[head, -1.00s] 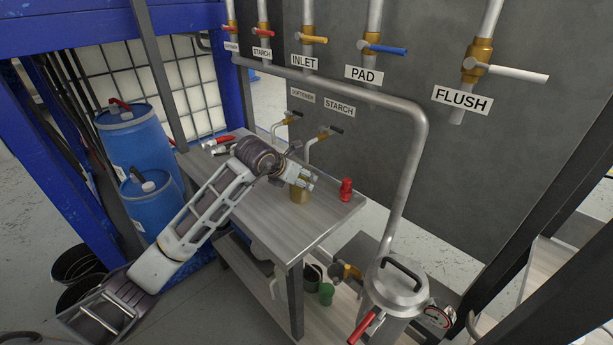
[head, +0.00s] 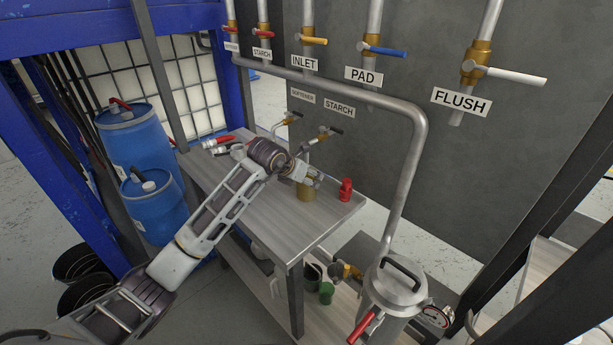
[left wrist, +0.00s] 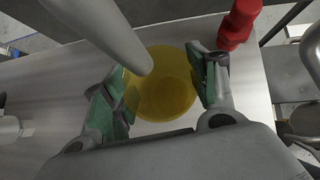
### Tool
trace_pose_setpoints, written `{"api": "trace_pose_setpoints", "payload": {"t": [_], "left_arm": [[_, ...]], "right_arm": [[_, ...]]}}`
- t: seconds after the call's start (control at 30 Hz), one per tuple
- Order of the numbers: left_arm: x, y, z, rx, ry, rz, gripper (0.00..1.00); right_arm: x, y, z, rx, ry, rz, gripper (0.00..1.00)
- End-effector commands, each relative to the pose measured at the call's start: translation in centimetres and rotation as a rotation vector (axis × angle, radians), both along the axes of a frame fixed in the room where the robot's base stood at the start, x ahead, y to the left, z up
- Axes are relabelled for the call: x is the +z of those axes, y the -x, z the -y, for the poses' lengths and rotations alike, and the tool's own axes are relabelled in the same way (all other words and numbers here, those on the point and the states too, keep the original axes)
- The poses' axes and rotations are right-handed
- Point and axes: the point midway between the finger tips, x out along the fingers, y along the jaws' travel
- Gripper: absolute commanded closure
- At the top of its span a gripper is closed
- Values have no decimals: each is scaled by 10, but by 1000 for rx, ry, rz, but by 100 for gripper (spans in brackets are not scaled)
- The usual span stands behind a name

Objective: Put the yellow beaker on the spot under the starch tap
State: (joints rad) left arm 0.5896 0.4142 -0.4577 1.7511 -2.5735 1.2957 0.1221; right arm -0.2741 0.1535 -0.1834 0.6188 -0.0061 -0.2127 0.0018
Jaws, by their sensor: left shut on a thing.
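The yellow beaker (head: 306,194) is at the far part of the bench, below the lower starch tap (head: 325,133) with its STARCH label (head: 339,108). In the left wrist view the beaker (left wrist: 168,90) shows from above as a translucent yellow round. My left gripper (head: 308,178) is shut on it, with green pads on either side. A grey pipe end (left wrist: 120,45), likely the tap's spout, reaches over the beaker's rim. The spot under the beaker is hidden, and I cannot tell whether the beaker's base touches the bench. My right gripper is not in view.
A red container (head: 345,189) stands to the right of the beaker on the bench (head: 260,225). Red-handled tools (head: 222,142) lie at the bench's left back. The softener tap (head: 289,119) is just left of the starch tap. A steel pot (head: 394,290) stands lower right.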

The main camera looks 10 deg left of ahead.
Motion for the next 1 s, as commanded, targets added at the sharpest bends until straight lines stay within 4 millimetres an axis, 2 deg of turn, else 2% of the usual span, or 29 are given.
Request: {"api": "trace_pose_setpoints", "payload": {"t": [0.23,0.43,0.47,0.6,0.63,1.0], "left_arm": [[0,0,0,0,0,1,69],[-3,0,0,1,1,1,69],[-3,0,0,1,1,1,40],[-3,0,0,1,1,1,22],[-3,0,0,1,1,1,20],[-2,0,0,1,1,1,20]], "right_arm": [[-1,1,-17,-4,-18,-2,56],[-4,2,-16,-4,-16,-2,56],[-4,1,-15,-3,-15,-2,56],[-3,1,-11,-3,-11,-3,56],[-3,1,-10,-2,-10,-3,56],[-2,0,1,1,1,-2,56]]}}
